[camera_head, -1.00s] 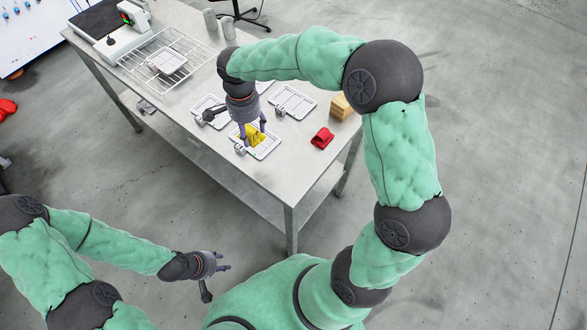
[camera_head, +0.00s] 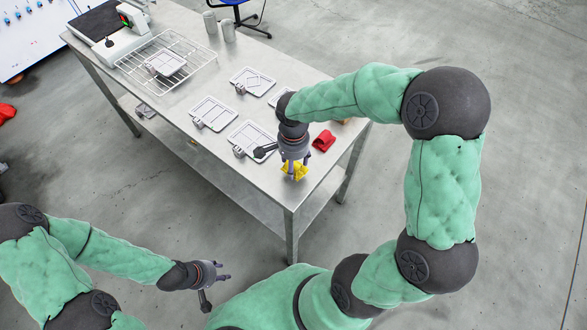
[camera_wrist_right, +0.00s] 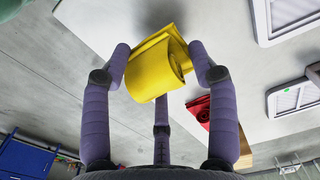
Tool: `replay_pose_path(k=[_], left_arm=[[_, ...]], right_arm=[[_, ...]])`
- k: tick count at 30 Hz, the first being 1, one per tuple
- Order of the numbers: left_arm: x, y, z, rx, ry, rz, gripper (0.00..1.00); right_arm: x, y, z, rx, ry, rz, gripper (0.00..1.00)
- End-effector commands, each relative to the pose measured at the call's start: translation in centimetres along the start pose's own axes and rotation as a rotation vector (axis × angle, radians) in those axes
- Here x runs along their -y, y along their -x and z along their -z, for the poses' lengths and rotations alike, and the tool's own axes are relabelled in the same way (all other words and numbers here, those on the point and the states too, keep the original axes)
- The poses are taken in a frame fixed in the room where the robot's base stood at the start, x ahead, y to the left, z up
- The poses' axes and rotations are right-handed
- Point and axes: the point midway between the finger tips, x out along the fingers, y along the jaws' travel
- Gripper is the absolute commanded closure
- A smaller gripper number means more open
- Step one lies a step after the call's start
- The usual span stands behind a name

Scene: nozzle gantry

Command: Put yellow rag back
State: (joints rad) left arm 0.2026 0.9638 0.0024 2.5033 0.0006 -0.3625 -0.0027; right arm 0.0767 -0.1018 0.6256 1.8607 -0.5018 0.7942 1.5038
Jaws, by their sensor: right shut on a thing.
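The yellow rag (camera_head: 294,171) is folded or rolled and sits between the fingers of my right gripper (camera_head: 294,166), near the front right part of the metal table. In the right wrist view the yellow rag (camera_wrist_right: 158,65) is gripped between the fingers of my right gripper (camera_wrist_right: 160,72), over the grey tabletop. I cannot tell whether it touches the tabletop. My left gripper (camera_head: 222,278) hangs off the table's front side, with its fingers apart and nothing between them.
A red rag (camera_head: 323,140) lies just right of my right gripper, also in the right wrist view (camera_wrist_right: 201,108). White trays (camera_head: 250,141) lie to the left and behind. A wire rack (camera_head: 190,75) with a tray stands farther back. The table's front corner (camera_head: 289,208) is close.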

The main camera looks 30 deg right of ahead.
Motion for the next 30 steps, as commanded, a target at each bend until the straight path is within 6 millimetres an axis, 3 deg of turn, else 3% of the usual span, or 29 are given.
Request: replay_pose_path(k=[6, 18, 19, 21, 30], left_arm=[[0.3, -0.9, 0.0, 0.000, 0.000, 0.000, 0.60], [0.4, -1.2, 0.1, 0.000, 0.000, 0.000, 0.60], [0.4, -1.1, 0.0, 0.000, 0.000, 0.000, 0.60], [0.4, -1.1, 0.0, 0.000, 0.000, 0.000, 0.60], [0.4, -1.1, 0.1, 0.000, 0.000, 0.000, 0.60]], right_arm=[[-0.1, -3.1, 0.0, 0.001, 0.000, -0.001, 0.71], [0.0, -3.5, 0.0, 0.001, 0.000, 0.000, 0.71], [0.0, -3.4, 0.0, 0.001, 0.000, 0.000, 0.32], [0.0, -3.4, 0.0, 0.001, 0.000, 0.000, 0.17], [0.0, -3.3, 0.0, 0.001, 0.000, 0.000, 0.17]])
